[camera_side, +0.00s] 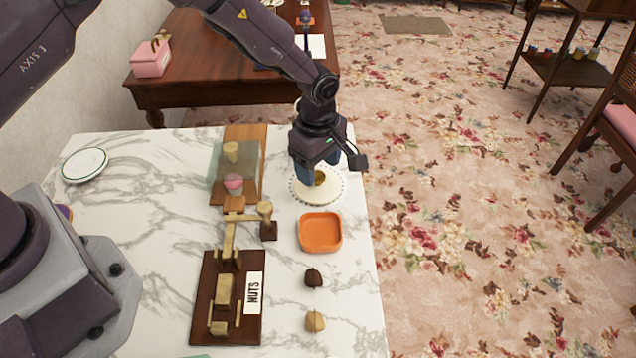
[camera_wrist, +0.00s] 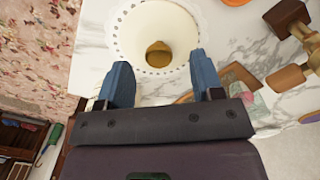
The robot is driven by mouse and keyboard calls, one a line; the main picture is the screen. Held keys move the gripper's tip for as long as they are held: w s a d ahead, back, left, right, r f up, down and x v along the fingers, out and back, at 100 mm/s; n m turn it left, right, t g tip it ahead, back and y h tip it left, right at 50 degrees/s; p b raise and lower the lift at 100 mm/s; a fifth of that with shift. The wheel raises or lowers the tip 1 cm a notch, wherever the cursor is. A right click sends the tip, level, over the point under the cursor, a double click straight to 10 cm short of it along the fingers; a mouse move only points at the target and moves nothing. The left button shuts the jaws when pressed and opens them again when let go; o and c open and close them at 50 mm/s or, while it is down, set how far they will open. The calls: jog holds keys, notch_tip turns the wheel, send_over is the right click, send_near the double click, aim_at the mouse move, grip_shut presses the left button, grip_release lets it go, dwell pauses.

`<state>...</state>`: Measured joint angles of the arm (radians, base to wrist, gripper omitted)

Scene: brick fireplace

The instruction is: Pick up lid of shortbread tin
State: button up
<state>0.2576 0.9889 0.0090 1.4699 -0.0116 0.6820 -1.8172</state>
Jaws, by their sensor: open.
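A round cream-white piece (camera_side: 318,190) with a dotted rim and a golden-brown centre sits near the right edge of the marble table. It also shows in the wrist view (camera_wrist: 177,18), with the golden-brown part (camera_wrist: 159,54) ahead of my fingers. I cannot tell for sure whether this is the shortbread tin's lid; no label shows. My gripper (camera_side: 332,165) is directly over its far side, pointing down, and partly hides it. In the wrist view, my gripper's (camera_wrist: 162,78) blue fingers are apart with nothing held between them.
A wooden NUTS board (camera_side: 207,300) and a clear cover (camera_side: 218,170) stand left. A white plate (camera_side: 85,165) lies far left. A pink box (camera_side: 150,60) is on the back table.

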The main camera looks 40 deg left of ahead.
aim_at(318, 175)
notch_tip(318, 175, down, 3)
jog(key=shift+w+a+f, duration=0.1)
jog(key=shift+a+f, duration=0.05)
jog(key=shift+c, duration=0.4)
jog(key=c, duration=0.9)
